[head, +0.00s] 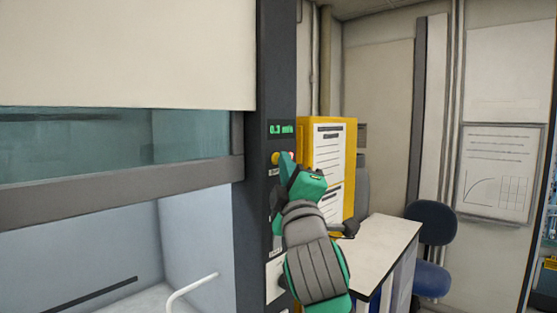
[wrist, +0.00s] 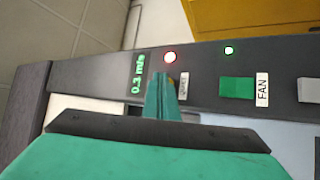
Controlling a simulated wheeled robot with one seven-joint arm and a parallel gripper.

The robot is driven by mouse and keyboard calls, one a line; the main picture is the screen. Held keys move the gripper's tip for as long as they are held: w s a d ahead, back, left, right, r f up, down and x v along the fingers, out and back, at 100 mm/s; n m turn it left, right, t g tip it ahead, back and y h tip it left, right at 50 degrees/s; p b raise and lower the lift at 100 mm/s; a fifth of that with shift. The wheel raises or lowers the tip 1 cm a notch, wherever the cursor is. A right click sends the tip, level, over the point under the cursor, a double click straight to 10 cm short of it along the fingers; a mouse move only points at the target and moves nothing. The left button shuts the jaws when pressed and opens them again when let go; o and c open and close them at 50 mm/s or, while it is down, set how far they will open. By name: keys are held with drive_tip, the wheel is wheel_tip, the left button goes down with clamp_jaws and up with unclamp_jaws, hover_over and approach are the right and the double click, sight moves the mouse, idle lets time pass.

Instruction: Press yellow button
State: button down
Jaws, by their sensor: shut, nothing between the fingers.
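The yellow button (head: 276,158) is a small round spot on the dark control post (head: 279,100) of the fume hood, just below the green "0.3 m/s" display (head: 281,129). My gripper (head: 286,162) is shut and empty, with its green fingertips at the post right beside the button. In the wrist view, the closed fingertips (wrist: 161,82) cover most of the button; only a sliver of yellow shows at their right edge. I cannot tell whether they touch it.
A green FAN switch (wrist: 237,90) and a small green light (wrist: 228,50) lie to the right on the panel. In the head view, a yellow cabinet (head: 350,170) stands behind my gripper, with a white-topped table (head: 385,240) and a blue chair (head: 432,222) to the right.

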drive_tip(key=shift+s+d, duration=0.5)
drive_tip(key=shift+d, duration=0.15)
drive_tip(key=shift+d, duration=0.1)
drive_tip(key=shift+s+d, duration=0.75)
drive_tip(key=shift+d, duration=0.2)
drive_tip(key=shift+s+d, duration=0.7)
drive_tip(key=shift+d, duration=0.25)
